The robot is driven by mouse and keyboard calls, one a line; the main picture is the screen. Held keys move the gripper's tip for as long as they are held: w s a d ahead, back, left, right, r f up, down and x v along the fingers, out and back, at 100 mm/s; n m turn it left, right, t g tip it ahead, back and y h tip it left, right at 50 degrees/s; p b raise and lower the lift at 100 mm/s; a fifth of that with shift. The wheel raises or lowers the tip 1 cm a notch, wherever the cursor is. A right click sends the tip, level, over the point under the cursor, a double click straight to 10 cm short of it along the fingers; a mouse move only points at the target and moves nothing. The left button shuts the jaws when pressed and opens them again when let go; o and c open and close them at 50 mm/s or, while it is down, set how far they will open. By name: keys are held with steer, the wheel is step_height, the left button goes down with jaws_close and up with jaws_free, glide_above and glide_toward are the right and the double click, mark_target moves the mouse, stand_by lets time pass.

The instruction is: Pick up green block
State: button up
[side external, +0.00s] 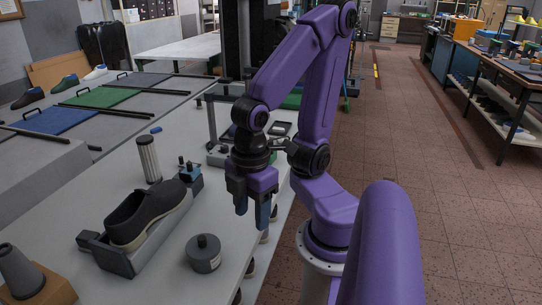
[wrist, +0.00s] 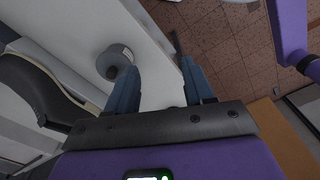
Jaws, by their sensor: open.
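I see no clear green block in either view. A flat green panel (side external: 103,97) lies on the grey bench at the back left, far from my gripper. My gripper (side external: 252,213) points down near the right edge of the white table, behind and to the right of a grey cylinder. In the wrist view my gripper (wrist: 160,80) has its two blue fingers apart, with nothing held between them. Part of the table behind my arm is hidden.
The grey cylinder (side external: 204,253) stands near a dark shoe (side external: 145,212) in a grey holder. A ribbed metal cylinder (side external: 149,158) stands behind the shoe. A grey cone (side external: 20,270) is at the front left. The floor (side external: 450,200) to the right is open.

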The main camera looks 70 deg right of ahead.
steer(key=w+d+f+m+g+h, duration=0.1)
steer(key=w+d+f+h, duration=0.2)
steer(key=w+d+h, duration=0.85)
steer(key=w+d+f+g+y, duration=0.1)
steer(key=w+d, duration=0.3)
steer(key=d, duration=0.3)
steer(key=w+d+g+y, duration=0.1)
steer(key=w+d+g, duration=0.1)
steer(key=w+d, duration=0.4)
steer(key=s+d+f+g, duration=0.1)
steer(key=s+d+f, duration=0.1)
steer(key=d, duration=0.5)
steer(key=s+d+f+g+h, duration=0.1)
steer(key=s+d+f, duration=0.2)
steer(key=d, duration=0.5)
steer(key=s+d+f+g+h, duration=0.1)
steer(key=s+d+f, duration=0.1)
steer(key=s+d, duration=0.2)
steer(key=shift+d+f+h, duration=0.15)
steer(key=shift+d+h, duration=0.1)
steer(key=shift+d, duration=1.65)
steer(key=shift+r+x, duration=0.1)
steer(key=shift+x, duration=1.2)
steer(key=shift+r+x, duration=0.15)
steer(key=shift+x, duration=1.15)
steer(key=shift+d, duration=0.1)
jaws_close()
